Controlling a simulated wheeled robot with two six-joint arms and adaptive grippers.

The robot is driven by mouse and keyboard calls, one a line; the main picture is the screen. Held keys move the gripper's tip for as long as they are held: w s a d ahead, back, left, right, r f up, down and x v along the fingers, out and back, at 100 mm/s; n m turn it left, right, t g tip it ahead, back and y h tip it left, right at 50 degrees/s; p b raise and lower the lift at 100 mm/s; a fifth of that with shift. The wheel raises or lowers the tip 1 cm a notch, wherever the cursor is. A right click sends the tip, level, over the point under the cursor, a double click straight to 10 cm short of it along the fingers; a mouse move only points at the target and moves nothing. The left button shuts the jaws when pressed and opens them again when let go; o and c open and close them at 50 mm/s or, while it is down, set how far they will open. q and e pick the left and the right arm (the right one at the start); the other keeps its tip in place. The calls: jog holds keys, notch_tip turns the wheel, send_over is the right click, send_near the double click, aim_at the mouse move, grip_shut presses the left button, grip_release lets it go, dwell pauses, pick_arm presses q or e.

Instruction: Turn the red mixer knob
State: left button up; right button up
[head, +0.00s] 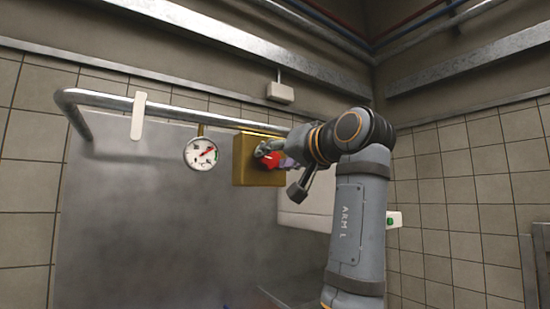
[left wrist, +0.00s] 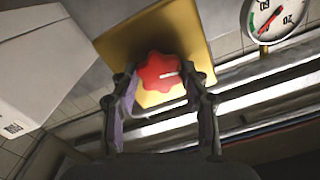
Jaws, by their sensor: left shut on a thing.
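The red mixer knob (left wrist: 162,73) sits on a yellow box (left wrist: 120,45) in the left wrist view. My left gripper (left wrist: 163,82) is shut on the knob, one finger at each side. In the head view the knob (head: 269,160) shows only in part, with my left gripper (head: 266,150) and wrist over its right side. The yellow box (head: 243,170) is mounted on the wall beside the gauge. My right gripper is in neither view.
A round gauge (head: 200,153) with a red needle hangs left of the box. A metal rail (head: 110,99) with a white strip (head: 138,115) runs along the wall. A white box (head: 305,212) lies behind my left arm. A green button (head: 391,220) shows right of the arm.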

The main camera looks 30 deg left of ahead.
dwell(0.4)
pick_arm(q)
jog(key=o, duration=1.2)
jog(key=shift+c, duration=0.2)
jog(key=shift+r, duration=0.35)
notch_tip(320, 180, up, 9)
jog(key=shift+r, duration=0.15)
jog(key=shift+w, duration=0.1)
